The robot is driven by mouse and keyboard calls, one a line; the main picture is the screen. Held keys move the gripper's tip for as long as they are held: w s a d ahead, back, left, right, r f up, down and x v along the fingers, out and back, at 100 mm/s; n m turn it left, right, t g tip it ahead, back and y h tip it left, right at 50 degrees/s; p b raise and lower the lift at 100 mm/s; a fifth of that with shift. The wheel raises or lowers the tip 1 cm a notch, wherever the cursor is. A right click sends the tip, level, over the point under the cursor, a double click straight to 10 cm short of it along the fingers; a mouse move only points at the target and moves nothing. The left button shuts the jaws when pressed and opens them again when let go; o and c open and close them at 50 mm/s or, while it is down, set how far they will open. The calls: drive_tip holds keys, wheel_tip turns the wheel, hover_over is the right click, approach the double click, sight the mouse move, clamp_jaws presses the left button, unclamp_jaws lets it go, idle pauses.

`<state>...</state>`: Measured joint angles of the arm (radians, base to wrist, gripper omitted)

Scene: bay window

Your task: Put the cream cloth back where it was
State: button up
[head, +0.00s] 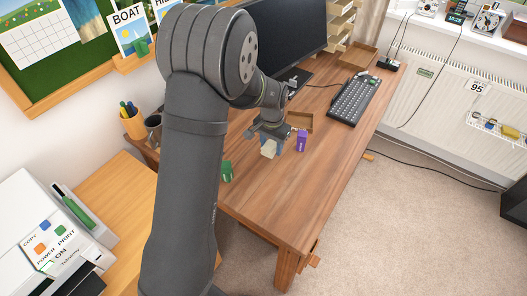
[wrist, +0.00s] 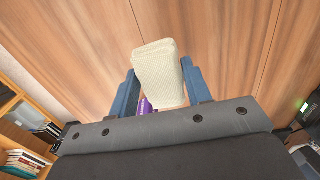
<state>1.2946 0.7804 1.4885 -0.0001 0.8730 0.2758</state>
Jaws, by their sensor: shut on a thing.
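The cream cloth (head: 269,149) is a small folded block, and it fills the middle of the wrist view (wrist: 158,70). My gripper (head: 267,136) is over the wooden desk (head: 275,205), shut on the cloth. In the wrist view one blue finger of my gripper (wrist: 160,88) shows on each side of the cloth. The cloth hangs below the gripper in the head view. I cannot tell whether its lower end touches the desk.
A purple block (head: 302,141) stands just right of the cloth, with a shallow brown tray (head: 299,121) behind. A green object (head: 227,171) stands at the desk's left edge. A keyboard (head: 354,101) and monitor (head: 285,38) are farther back. The front desk top is clear.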

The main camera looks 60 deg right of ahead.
sight(264, 144)
drive_tip(key=w, duration=0.1)
drive_tip(key=w+f, duration=0.2)
drive_tip(key=shift+w+d, duration=0.2)
drive_tip(key=shift+d, duration=0.1)
drive_tip(key=shift+f, duration=2.05)
drive_tip(key=shift+f, duration=0.2)
drive_tip(key=o, duration=1)
drive_tip(key=shift+r, duration=0.1)
wheel_tip(264, 144, up, 12)
drive_tip(key=shift+r, duration=0.15)
